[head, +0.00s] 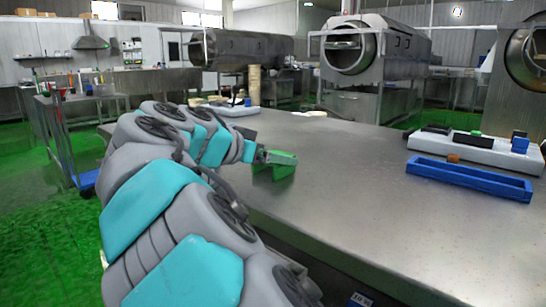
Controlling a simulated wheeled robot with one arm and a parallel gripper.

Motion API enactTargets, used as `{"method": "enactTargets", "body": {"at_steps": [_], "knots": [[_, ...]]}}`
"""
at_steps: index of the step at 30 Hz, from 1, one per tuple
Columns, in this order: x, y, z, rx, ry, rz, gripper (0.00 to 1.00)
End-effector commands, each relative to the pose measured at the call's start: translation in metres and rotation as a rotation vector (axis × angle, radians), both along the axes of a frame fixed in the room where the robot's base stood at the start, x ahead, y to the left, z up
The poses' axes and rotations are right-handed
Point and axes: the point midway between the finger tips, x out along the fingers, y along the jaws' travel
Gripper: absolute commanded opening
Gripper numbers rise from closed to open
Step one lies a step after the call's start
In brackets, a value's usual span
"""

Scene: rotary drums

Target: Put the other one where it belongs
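My gripper (282,160) is low over the left part of the metal table (360,200), at the end of my grey and turquoise arm. A bright green piece (274,173) shows directly under and beside the fingers, close to the tabletop. I cannot tell whether it is held, only touched, or part of the gripper. At the right, a blue open tray (468,180) lies empty in front of a white board (475,149). The board bears black pieces (436,129), a green piece (475,134) and a blue piece (519,143). A small brown piece (453,158) shows at the board's front edge.
Another pale tray (230,109) with dark items lies at the table's far left, partly behind my arm. The middle of the table is clear. A large steel drum machine (375,50) stands behind the table. A wheeled cart (75,130) stands on the green floor at left.

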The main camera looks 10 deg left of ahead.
Motion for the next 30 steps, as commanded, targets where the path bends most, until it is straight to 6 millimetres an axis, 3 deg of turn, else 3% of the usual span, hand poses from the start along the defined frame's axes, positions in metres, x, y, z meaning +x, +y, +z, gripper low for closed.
{"method": "enactTargets", "body": {"at_steps": [13, 30], "knots": [[-0.004, 0.003, 0.004, 0.001, -0.002, 0.001, 1.00], [-0.081, 0.048, 0.042, 0.001, -0.002, 0.001, 1.00]]}}
